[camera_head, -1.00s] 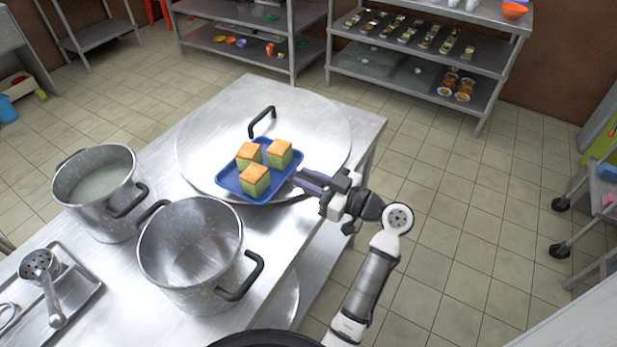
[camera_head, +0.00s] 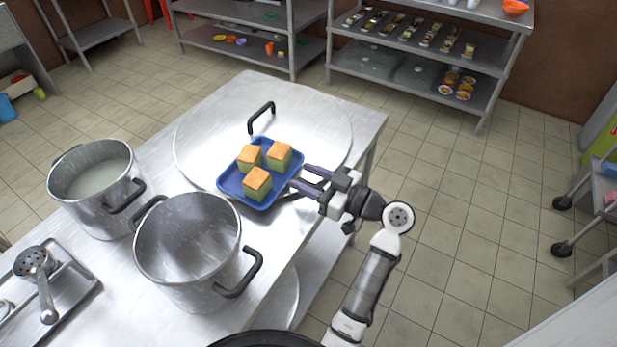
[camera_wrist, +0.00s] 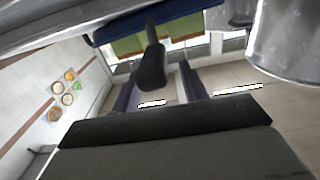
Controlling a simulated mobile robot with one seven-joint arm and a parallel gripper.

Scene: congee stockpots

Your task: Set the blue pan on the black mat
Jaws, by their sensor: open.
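The blue pan (camera_head: 234,187) is a shallow tray with three green, orange-topped cakes (camera_head: 257,184) on it. It sits on the large round metal surface (camera_head: 200,130) on the steel table. It also shows at the top of the wrist view (camera_wrist: 180,27). My gripper (camera_head: 299,177) is open at the pan's right side, its fingers pointing at the pan. In the wrist view the gripper (camera_wrist: 157,76) has a dark handle (camera_wrist: 150,68) between its fingers; I cannot tell whether they touch it. I cannot make out a black mat.
Two steel pots (camera_head: 188,250) (camera_head: 97,185) stand on the table's left part. A tray with a slotted ladle (camera_head: 42,285) lies at the lower left. A black handle (camera_head: 261,115) rises behind the pan.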

